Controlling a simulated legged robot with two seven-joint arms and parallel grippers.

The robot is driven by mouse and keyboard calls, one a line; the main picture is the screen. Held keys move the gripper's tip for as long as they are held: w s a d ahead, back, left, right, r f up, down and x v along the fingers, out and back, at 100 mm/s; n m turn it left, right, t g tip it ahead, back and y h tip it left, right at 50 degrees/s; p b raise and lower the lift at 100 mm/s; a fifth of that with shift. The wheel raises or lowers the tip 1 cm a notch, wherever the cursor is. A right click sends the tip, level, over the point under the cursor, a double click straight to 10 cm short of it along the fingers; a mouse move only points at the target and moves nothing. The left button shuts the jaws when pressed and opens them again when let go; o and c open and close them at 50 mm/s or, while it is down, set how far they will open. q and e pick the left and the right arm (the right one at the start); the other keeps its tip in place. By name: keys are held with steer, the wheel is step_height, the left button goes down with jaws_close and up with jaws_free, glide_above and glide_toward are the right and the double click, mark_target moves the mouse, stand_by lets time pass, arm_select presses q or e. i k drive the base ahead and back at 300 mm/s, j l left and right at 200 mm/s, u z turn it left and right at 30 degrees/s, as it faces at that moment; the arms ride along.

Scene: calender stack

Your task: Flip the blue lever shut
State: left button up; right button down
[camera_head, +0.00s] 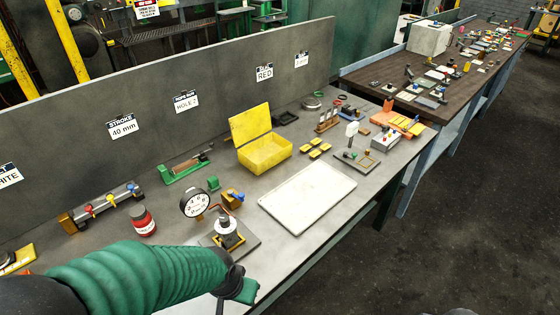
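A pipe manifold (100,208) lies at the left of the grey bench, with red, yellow and blue levers on top. Its small blue lever (131,187) is at the right end; its exact angle is too small to tell. My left arm comes in from the lower left in a green sleeve. My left gripper (240,290) is at the bench's front edge, apart from both blue parts; whether its fingers are open is unclear. My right gripper is not in view.
A dial gauge (195,203), a red can (143,220) and a black-and-brass fixture (228,236) stand near my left arm. A yellow open box (262,150) and a white board (308,196) lie farther right. A grey upright panel (215,80) backs the bench.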

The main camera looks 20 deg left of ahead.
mark_target(240, 195)
steer(key=i+l, duration=1.2)
steer(key=i, duration=0.2)
steer(key=u, duration=3.35)
